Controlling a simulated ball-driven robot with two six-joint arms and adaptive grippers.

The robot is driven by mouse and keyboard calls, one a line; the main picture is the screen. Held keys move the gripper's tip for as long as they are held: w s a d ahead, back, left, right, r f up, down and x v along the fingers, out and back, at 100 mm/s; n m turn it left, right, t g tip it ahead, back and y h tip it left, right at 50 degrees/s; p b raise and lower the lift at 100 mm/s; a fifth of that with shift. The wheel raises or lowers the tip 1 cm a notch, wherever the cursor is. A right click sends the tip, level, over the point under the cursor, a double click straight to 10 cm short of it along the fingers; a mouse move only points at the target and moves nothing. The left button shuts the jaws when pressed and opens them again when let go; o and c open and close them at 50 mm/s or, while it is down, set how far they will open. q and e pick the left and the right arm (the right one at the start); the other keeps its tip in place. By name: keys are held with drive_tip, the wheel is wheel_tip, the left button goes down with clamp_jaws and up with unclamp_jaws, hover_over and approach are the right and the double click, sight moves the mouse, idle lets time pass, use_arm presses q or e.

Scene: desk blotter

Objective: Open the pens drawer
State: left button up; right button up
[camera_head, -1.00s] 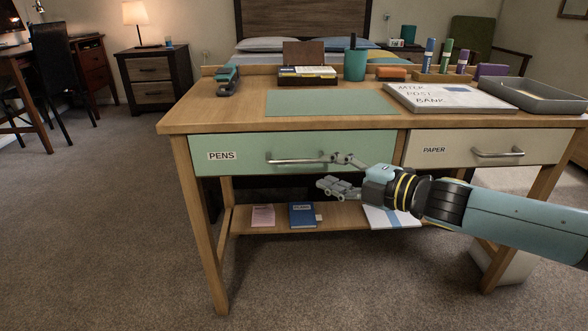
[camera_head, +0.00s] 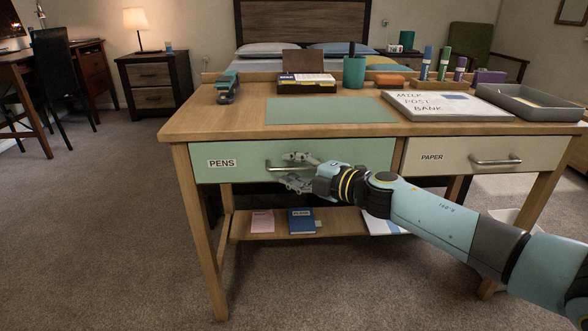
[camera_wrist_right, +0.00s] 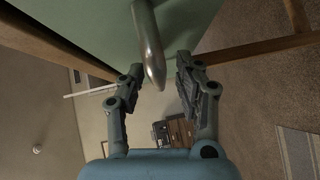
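The green pens drawer (camera_head: 235,148) is on the left of the desk front, with a white PENS label (camera_head: 222,163). It looks shut, flush with the desk. Its metal bar handle (camera_head: 275,168) is partly hidden by my right gripper (camera_head: 288,169). That gripper is open, one finger above the bar and one below. In the right wrist view, the handle (camera_wrist_right: 152,50) runs between the two parted fingers of the gripper (camera_wrist_right: 160,70), with a gap visible on both sides. My left gripper is not in view.
The cream paper drawer (camera_head: 450,155) with its own bar handle is to the right. A low shelf (camera_head: 265,232) under the desk holds a blue book (camera_head: 301,221) and a pink one. The desk top holds a green mat (camera_head: 325,110), a white binder and a grey tray.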

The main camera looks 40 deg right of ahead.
clamp_jaws()
idle(0.4)
